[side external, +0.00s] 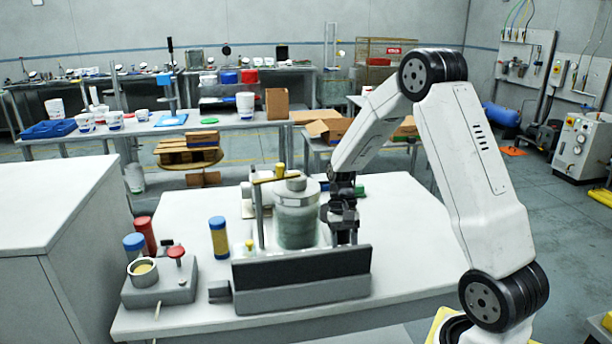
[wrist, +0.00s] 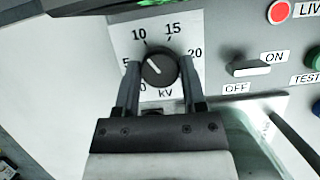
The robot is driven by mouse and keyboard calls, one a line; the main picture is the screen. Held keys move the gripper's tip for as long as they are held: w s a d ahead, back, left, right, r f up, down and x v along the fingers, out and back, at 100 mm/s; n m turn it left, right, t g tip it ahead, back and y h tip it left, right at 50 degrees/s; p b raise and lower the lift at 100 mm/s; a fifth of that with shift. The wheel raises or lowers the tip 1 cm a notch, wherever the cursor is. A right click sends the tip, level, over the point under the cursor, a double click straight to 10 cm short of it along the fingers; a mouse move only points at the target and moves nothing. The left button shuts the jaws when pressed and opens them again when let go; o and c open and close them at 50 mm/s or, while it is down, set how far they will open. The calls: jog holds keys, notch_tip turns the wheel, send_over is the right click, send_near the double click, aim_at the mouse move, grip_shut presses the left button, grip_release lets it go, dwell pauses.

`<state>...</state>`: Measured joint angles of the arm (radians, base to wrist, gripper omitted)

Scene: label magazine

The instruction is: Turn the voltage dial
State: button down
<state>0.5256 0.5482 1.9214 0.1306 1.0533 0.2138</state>
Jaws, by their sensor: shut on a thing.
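The voltage dial (wrist: 159,70) is a round dark knob on a white scale plate marked up to 20 and "kV" in the wrist view. Its light pointer line aims up and left, near the 10 mark. My gripper (wrist: 160,88) has one finger on each side of the knob and is shut on it. In the side external view my gripper (side external: 341,222) is low over the table, beside the glass-like cylinder (side external: 296,222). The dial is hidden in that view.
The dial's grey panel also carries an ON/OFF switch (wrist: 251,69), a red light (wrist: 278,12) and a green TEST button (wrist: 314,58). A dark upright panel (side external: 300,268) stands in front of the cylinder. Blue-capped jar (side external: 218,238) and grey block (side external: 160,286) stand left. Table's right side is clear.

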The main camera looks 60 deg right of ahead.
jog(key=shift+m, duration=0.5)
jog(key=shift+c, duration=0.9)
grip_release()
jog(key=shift+r, duration=0.15)
jog(key=v, duration=0.7)
jog(key=shift+d+r, duration=0.2)
jog(key=shift+r, duration=0.1)
